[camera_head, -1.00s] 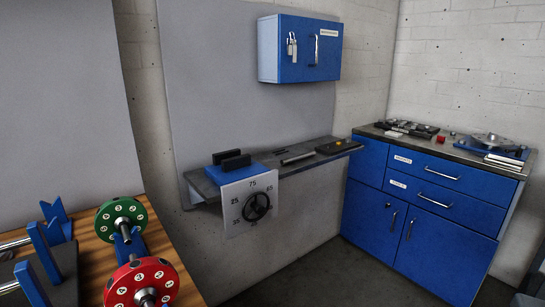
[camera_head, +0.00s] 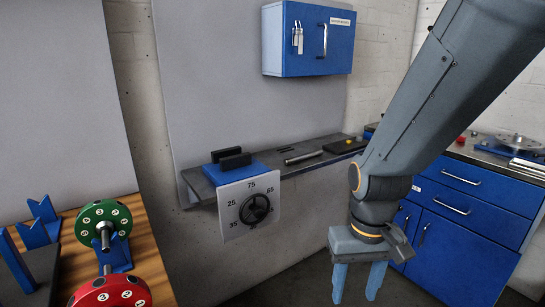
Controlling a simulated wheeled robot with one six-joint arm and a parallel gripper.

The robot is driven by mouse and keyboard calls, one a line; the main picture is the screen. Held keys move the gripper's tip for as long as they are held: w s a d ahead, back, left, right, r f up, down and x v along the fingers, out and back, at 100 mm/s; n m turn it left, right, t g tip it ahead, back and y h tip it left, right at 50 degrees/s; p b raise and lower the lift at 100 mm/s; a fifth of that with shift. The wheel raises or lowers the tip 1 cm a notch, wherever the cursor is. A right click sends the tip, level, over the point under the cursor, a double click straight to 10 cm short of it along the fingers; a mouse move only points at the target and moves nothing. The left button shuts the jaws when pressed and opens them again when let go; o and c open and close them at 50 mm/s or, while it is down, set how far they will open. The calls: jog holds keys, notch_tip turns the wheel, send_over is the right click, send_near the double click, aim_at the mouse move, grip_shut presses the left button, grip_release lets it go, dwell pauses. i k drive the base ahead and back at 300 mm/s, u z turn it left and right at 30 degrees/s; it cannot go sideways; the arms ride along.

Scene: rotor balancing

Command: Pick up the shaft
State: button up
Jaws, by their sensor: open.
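A short grey metal rod (camera_head: 302,157), which looks like the shaft, lies flat on the grey wall shelf (camera_head: 335,143), right of the dial unit. It is fully uncovered. My gripper (camera_head: 357,283) hangs pointing down in the lower right of the view. Its two blue-grey fingers are apart with nothing between them. It appears in front of the shelf and lower in the picture, clear of the rod.
A vice-like blue block with black jaws (camera_head: 231,159) and a numbered dial plate (camera_head: 249,205) occupy the shelf's left end. A black tray (camera_head: 344,146) lies right of the rod. Green (camera_head: 90,216) and red (camera_head: 125,297) wheels stand on the wooden bench. Blue drawers (camera_head: 465,230) stand behind my arm.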

aim_at(315, 153)
jog(key=z, duration=0.15)
jog(key=i, duration=0.3)
jog(key=z, duration=0.85)
jog(key=i, duration=1.35)
jog(key=u, duration=0.6)
jog(key=i, duration=0.55)
jog(key=u, duration=0.35)
